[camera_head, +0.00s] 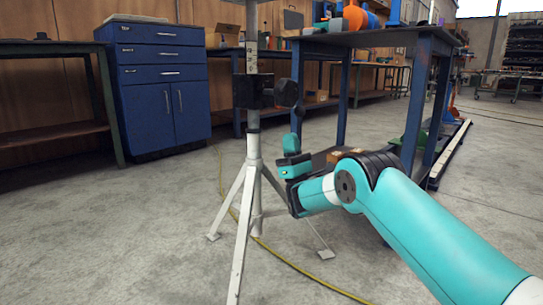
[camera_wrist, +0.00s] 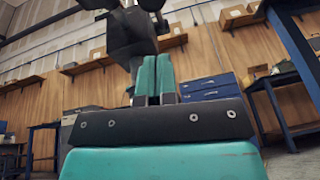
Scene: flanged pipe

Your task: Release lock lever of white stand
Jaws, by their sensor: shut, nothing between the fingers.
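The white stand (camera_head: 254,150) is an upright post on splayed legs, left of my arm in the head view. A black clamp block (camera_head: 252,92) sits around its post, with a dark rounded knob (camera_head: 287,93) on the right side. A narrow dark piece hangs below the knob; I cannot tell whether it is the lock lever. My gripper (camera_head: 291,142) points up, just right of the post and below the knob. In the wrist view its teal fingers (camera_wrist: 155,62) are together and empty, with the black block (camera_wrist: 130,32) beyond their tips. I cannot tell contact.
A blue cabinet (camera_head: 164,89) stands at the back left beside a workbench (camera_head: 60,50). A blue-legged table (camera_head: 375,40) with colored parts is behind my arm. A yellow cable (camera_head: 290,263) runs across the floor past the legs. The left floor is clear.

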